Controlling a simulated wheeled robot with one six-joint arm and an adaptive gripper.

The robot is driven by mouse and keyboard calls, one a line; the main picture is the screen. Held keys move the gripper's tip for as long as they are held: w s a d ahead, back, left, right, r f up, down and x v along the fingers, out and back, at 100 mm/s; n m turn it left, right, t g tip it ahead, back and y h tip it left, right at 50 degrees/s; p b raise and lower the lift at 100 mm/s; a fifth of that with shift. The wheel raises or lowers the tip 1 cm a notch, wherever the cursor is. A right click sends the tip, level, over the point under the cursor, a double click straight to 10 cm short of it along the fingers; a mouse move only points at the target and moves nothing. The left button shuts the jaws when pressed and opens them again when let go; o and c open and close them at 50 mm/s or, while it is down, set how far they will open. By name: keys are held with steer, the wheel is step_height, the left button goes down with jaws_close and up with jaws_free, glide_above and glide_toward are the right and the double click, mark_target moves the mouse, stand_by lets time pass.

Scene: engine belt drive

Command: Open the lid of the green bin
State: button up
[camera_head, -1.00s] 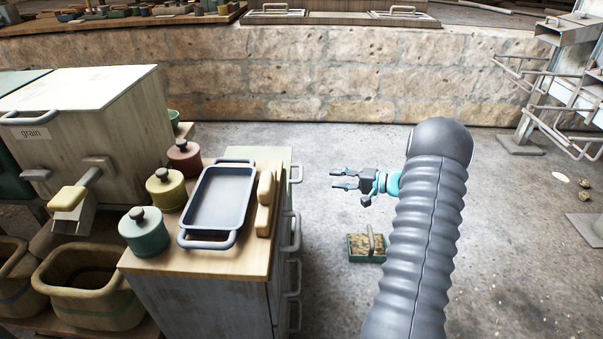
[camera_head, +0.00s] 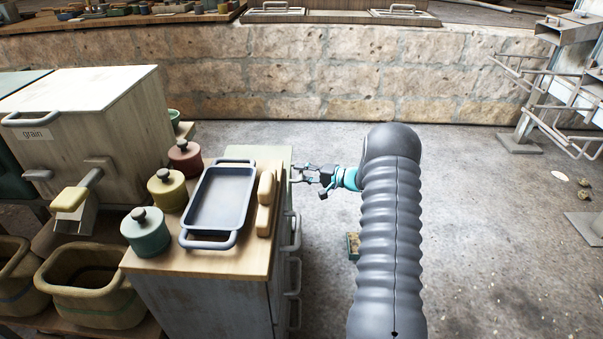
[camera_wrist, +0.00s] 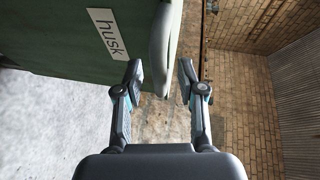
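The green bin (camera_wrist: 60,40) fills the upper left of the wrist view, with a white "husk" label (camera_wrist: 107,35) on its side. Its pale bar handle (camera_wrist: 163,40) stands out from that side. In the head view a pale green top (camera_head: 272,153) shows behind the wooden counter, with a handle (camera_head: 294,172) at its right side. The lid looks shut there. My gripper (camera_wrist: 161,76) is open, with one finger on each side of the handle's end. Small gaps show between fingers and handle. In the head view my gripper (camera_head: 303,174) is at that handle, reaching from the right.
The wooden counter (camera_head: 185,257) bears a blue tray (camera_head: 220,200) and several lidded pots. A grain bin (camera_head: 95,120) stands left. A small green-and-tan object (camera_head: 353,246) lies on the floor beside my arm. Open floor extends right; a stone wall (camera_head: 320,75) is behind.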

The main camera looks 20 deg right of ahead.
steer(key=shift+w+a+f, duration=0.1)
steer(key=shift+w+a, duration=0.1)
steer(key=shift+w, duration=0.05)
jaws_close()
